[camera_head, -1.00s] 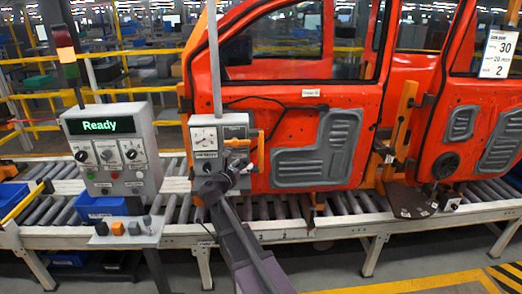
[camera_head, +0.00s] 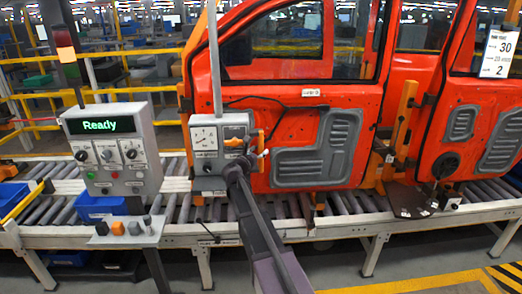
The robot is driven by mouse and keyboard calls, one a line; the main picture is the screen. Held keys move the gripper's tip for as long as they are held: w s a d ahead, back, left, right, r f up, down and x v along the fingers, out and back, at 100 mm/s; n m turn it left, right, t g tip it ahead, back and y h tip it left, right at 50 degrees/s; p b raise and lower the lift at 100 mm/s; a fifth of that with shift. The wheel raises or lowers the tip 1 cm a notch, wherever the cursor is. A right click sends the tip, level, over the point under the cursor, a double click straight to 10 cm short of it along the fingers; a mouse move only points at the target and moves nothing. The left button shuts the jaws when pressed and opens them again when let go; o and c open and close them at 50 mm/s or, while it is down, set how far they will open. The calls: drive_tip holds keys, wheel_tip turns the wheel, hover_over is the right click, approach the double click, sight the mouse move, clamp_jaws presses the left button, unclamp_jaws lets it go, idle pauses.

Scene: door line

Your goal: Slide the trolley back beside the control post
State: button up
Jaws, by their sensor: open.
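The trolley, a grey box (camera_head: 207,160) with sockets on its face and an orange lever, hangs from a vertical pole in front of the red door. It is to the right of the control post (camera_head: 115,153), a grey panel with a green "Ready" display, with a gap between them. An orange handle (camera_head: 262,143) stands at the trolley's right side. My gripper (camera_head: 252,151) is open at the trolley's right edge, close to this handle. Whether it touches the handle, I cannot tell. My gripper and arm cover the trolley's lower right corner.
Red vehicle doors (camera_head: 290,110) stand behind the trolley on a roller conveyor (camera_head: 340,205). A black cable runs from the trolley across the door. An orange support (camera_head: 401,125) stands farther right. A blue bin (camera_head: 100,207) sits below the control post.

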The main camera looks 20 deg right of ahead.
drive_tip(key=shift+x, duration=0.9)
clamp_jaws()
